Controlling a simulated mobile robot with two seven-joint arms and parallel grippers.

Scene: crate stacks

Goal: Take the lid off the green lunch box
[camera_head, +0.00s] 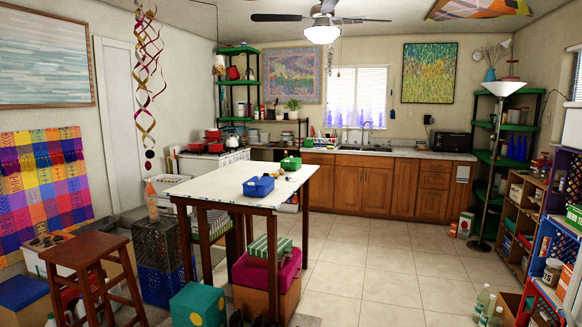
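A small green box (291,163), likely the green lunch box, sits at the far side of the white-topped table (222,184). It is too small in the picture to tell whether a lid is on it. A blue box or basket (259,186) stands nearer on the same table. Small round yellowish and brown items (281,172) lie between the two. Neither of my grippers is in view.
A brown wooden stool (85,251) stands at the front left. Crates (157,244) and a teal box (198,304) crowd the table's left and front. Bottles (482,300) and shelves line the right. The tiled floor (378,262) right of the table is open.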

